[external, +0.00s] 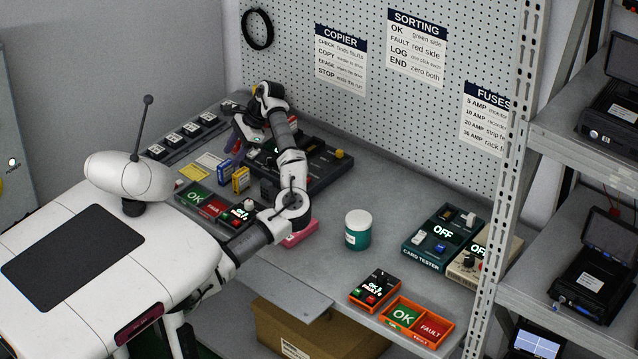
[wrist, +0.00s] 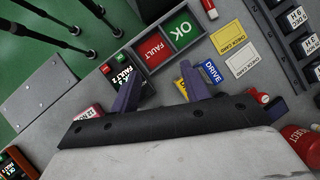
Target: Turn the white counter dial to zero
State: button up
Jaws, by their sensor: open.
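The black counter (external: 238,214) stands beside the left OK/FAULT tray, its display lit. A small white dial (external: 250,205) shows at its upper right corner; its setting is too small to read. My gripper (external: 231,145) is above the bench, behind the counter in the external view. Its two dark fingers are apart, with nothing between them, in the wrist view (wrist: 160,82).
The green and red OK/FAULT tray (wrist: 168,42) adjoins the counter. Blue and yellow drives (external: 240,179) stand close by. A second counter in orange (external: 374,289) sits at the bench's right, near a teal jar (external: 358,230) and the card tester (external: 436,238).

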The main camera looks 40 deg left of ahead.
jog(key=t+h, duration=0.1)
jog(key=h, duration=0.1)
send_near(249, 202)
jog(key=x, duration=0.8)
jog(key=shift+s+f, duration=0.1)
jog(key=shift+f, duration=0.15)
jog(key=shift+a, duration=0.1)
jog(key=c, duration=1)
